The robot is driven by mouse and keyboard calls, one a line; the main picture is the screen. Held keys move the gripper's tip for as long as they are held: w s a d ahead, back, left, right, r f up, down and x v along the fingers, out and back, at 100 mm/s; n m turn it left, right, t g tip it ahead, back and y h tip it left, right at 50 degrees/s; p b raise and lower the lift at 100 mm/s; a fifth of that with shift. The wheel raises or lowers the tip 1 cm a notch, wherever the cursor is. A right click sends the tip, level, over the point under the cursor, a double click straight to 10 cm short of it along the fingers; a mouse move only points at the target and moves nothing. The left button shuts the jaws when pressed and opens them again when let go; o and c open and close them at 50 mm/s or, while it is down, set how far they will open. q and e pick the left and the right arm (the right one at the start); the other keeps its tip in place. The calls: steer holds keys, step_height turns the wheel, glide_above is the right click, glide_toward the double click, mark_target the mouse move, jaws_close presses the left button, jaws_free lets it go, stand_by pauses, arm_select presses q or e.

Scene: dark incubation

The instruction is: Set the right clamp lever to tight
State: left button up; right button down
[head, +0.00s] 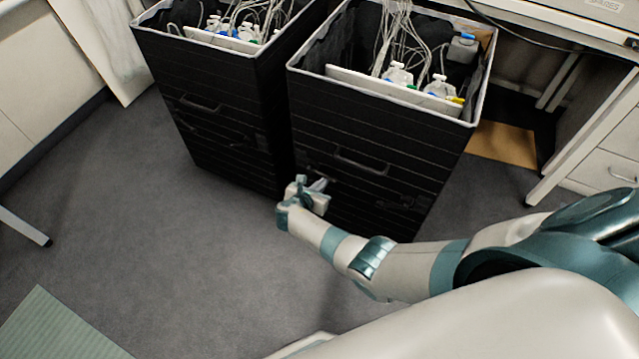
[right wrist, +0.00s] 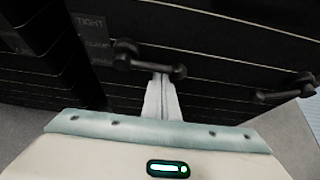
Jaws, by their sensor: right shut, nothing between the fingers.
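The right black box (head: 375,150) has dark fittings low on its front. In the right wrist view, a dark clamp lever (right wrist: 150,62) with knobbed ends slopes slightly down to the right. A faint "TIGHT" label (right wrist: 90,22) is at its upper left; a dimmer label below is unreadable. A second dark lever (right wrist: 285,90) is farther right. My right gripper (head: 321,184) is shut and empty at the box's lower left front. Its fingertips (right wrist: 161,82) are just below the first lever's right part; I cannot tell whether they touch. My left gripper is not in view.
A second black box (head: 220,110) stands close on the left, with a narrow gap between. Both hold tubing and bottles. A bench with drawers (head: 610,160) is at the right.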

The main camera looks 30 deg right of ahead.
steer(key=shift+w+r+n+g+h+p, duration=0.15)
steer(key=shift+r+n+g+h+p, duration=0.4)
steer(key=shift+r+n+g+h, duration=0.6)
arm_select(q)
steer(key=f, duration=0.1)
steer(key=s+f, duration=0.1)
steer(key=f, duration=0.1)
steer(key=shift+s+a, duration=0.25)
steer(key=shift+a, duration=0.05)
arm_select(e)
steer(key=shift+a+r+n, duration=0.1)
steer(key=shift+r+n, duration=0.05)
steer(key=shift+n, duration=0.1)
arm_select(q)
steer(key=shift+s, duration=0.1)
arm_select(e)
steer(key=shift+r, duration=0.1)
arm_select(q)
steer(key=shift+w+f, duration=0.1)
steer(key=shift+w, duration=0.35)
arm_select(e)
steer(key=shift+r, duration=0.1)
